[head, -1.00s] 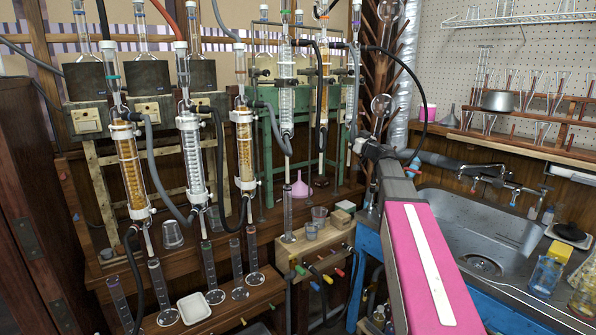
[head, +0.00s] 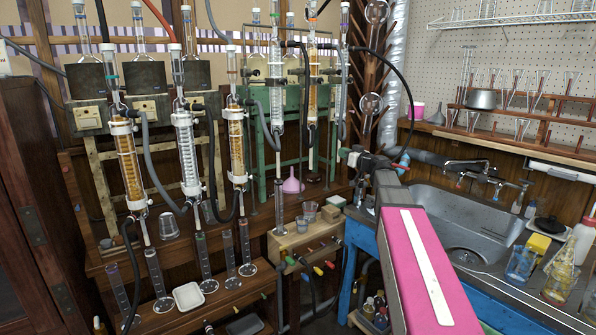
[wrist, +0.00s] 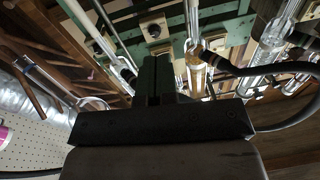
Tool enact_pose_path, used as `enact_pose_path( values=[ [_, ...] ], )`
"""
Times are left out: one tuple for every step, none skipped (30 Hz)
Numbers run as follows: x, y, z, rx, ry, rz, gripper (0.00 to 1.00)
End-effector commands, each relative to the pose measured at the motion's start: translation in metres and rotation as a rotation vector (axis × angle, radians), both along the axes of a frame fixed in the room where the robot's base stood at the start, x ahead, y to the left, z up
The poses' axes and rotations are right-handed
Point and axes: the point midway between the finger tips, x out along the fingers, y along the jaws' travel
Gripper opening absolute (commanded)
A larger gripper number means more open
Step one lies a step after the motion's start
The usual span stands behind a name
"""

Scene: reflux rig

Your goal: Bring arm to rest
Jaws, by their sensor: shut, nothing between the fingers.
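My arm reaches up from the lower right in the head view, with a pink and white link in front. Its far end is near the right end of the row of glass columns. My gripper (wrist: 155,80) shows in the wrist view as two dark fingers close together, with nothing between them. It points toward the green frame (wrist: 228,38) and the glass columns. A column with amber filling (wrist: 197,78) is just right of the fingers in that view. I cannot tell how far apart they are. In the head view the fingertips are not clear.
Glass columns with hoses (head: 187,150) stand left of my arm. Glass cylinders (head: 228,254) and a white dish (head: 188,296) are on the low shelf. A steel sink (head: 465,225) is right of my arm. A black hose (wrist: 262,70) curves close to the gripper.

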Motion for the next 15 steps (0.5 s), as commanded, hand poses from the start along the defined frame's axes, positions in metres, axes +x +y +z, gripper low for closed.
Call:
enact_pose_path(
  values=[
    [-0.007,0.005,-0.013,-0.01,0.034,0.012,0.0],
    [-0.01,0.008,-0.021,-0.016,0.056,0.021,0.0],
    [-0.014,0.012,-0.031,-0.025,0.087,0.031,0.0],
    [-0.018,0.015,-0.039,-0.032,0.113,0.038,0.0],
    [-0.022,0.018,-0.049,-0.04,0.139,0.045,0.0],
    [-0.027,0.022,-0.062,-0.051,0.179,0.056,0.0],
    [-0.032,0.025,-0.072,-0.061,0.211,0.064,0.0],
    [-0.038,0.029,-0.083,-0.071,0.246,0.072,0.0],
    [-0.047,0.034,-0.1,-0.086,0.301,0.081,0.0],
    [-0.054,0.037,-0.114,-0.1,0.345,0.089,0.0],
    [-0.063,0.041,-0.129,-0.115,0.395,0.094,0.0],
    [-0.076,0.045,-0.151,-0.137,0.468,0.099,0.0],
    [-0.086,0.047,-0.168,-0.154,0.527,0.1,0.0],
    [-0.097,0.05,-0.184,-0.174,0.586,0.099,0.0],
    [-0.112,0.052,-0.206,-0.198,0.666,0.094,0.0]
  ],
)
